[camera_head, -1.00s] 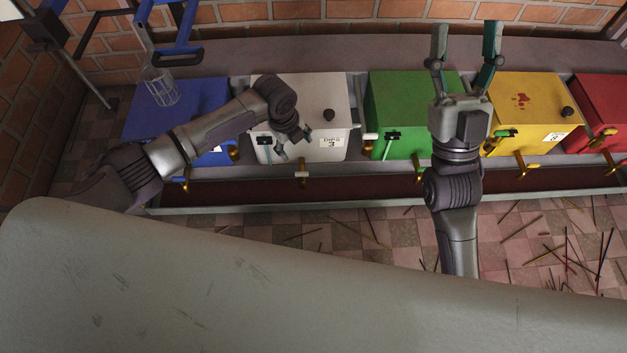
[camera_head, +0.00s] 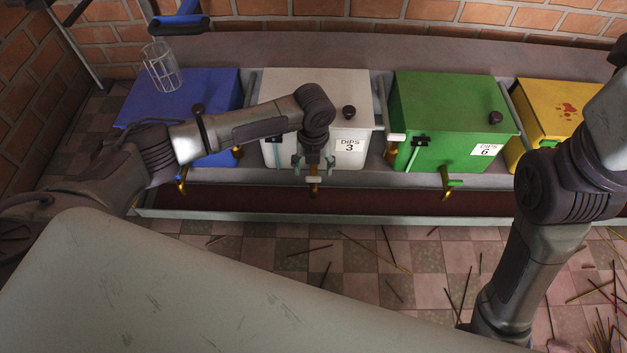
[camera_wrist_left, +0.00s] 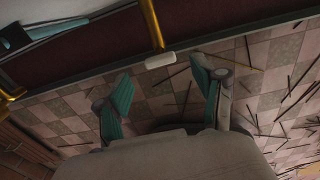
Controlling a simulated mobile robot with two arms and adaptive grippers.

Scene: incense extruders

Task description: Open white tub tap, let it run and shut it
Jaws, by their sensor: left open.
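The white tub (camera_head: 285,90) with the label "DIPS 3" stands between the blue and green tubs. Its brass tap (camera_head: 314,190) sticks out low at the front, with a small white handle (camera_wrist_left: 160,60) in the left wrist view. My left gripper (camera_head: 314,166) points down in front of the tub, just over the tap. In the left wrist view, its teal fingers (camera_wrist_left: 161,72) are apart, with the white handle just beyond and between the tips; I see no contact. No liquid shows at the tap. My right arm rises at the right, its gripper out of frame.
The blue tub (camera_head: 215,90), with a wire-and-glass holder (camera_head: 161,68) over it, is at left. The green tub (camera_head: 440,105) and yellow tub (camera_head: 540,95) are at right. A dark red trough (camera_head: 400,202) runs below the taps. Incense sticks litter the tiled floor.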

